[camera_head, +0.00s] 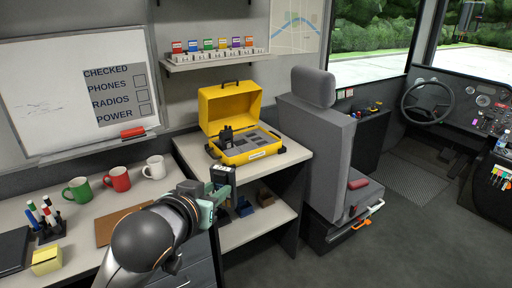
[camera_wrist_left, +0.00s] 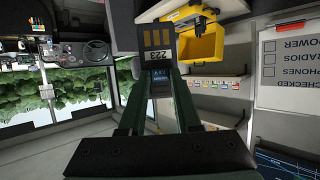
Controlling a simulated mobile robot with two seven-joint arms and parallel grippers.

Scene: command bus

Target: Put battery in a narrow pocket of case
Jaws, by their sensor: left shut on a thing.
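The battery (camera_head: 220,174) is a dark block held upright at the tips of my left gripper (camera_head: 217,190). In the left wrist view the battery (camera_wrist_left: 158,42) shows gold contact strips and a printed label, with the left gripper's fingers (camera_wrist_left: 160,85) shut on it. The yellow case (camera_head: 231,101) stands open on the shelf unit, behind the battery and apart from it. Its grey insert has several dark pockets, too small to tell apart by width. The case also shows in the left wrist view (camera_wrist_left: 203,45). My right gripper is out of view.
A black radio (camera_head: 226,138) stands in the case's left part. Green, red and white mugs (camera_head: 154,167) stand on the left desk. A grey seat (camera_head: 315,130) is right of the case. The shelf top (camera_head: 290,156) has a little bare room beside the case.

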